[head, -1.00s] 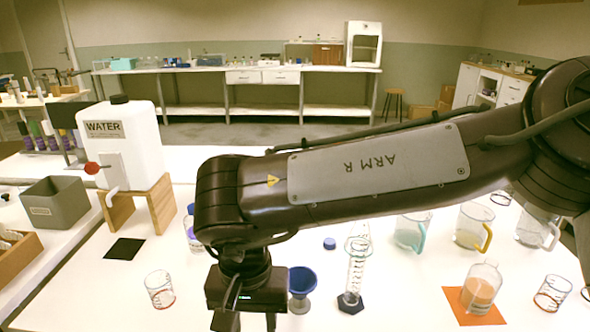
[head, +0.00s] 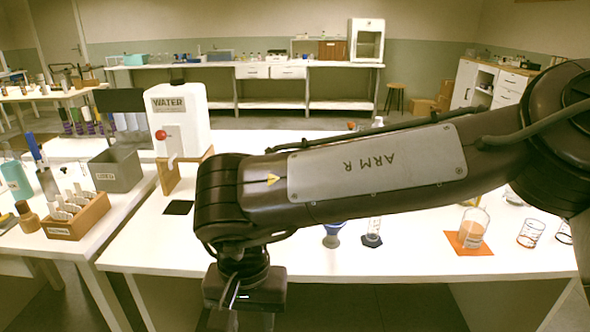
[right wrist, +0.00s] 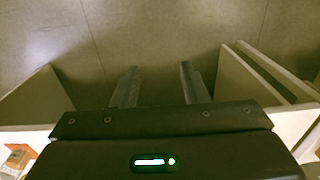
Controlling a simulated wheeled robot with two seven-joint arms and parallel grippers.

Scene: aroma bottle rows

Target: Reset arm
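My right arm stretches across the head view from the right. Its gripper (head: 243,322) hangs at the bottom, partly cut off, in front of the white table (head: 400,265). In the right wrist view, the right gripper (right wrist: 158,70) has its two fingers apart with nothing between them, and bare floor lies below. My left gripper is not in view.
On the table, a bottle (head: 472,232) stands on an orange mat (head: 484,249), with a blue funnel (head: 333,229) farther left. A white water tank (head: 181,125) and a grey bin (head: 118,169) stand at left.

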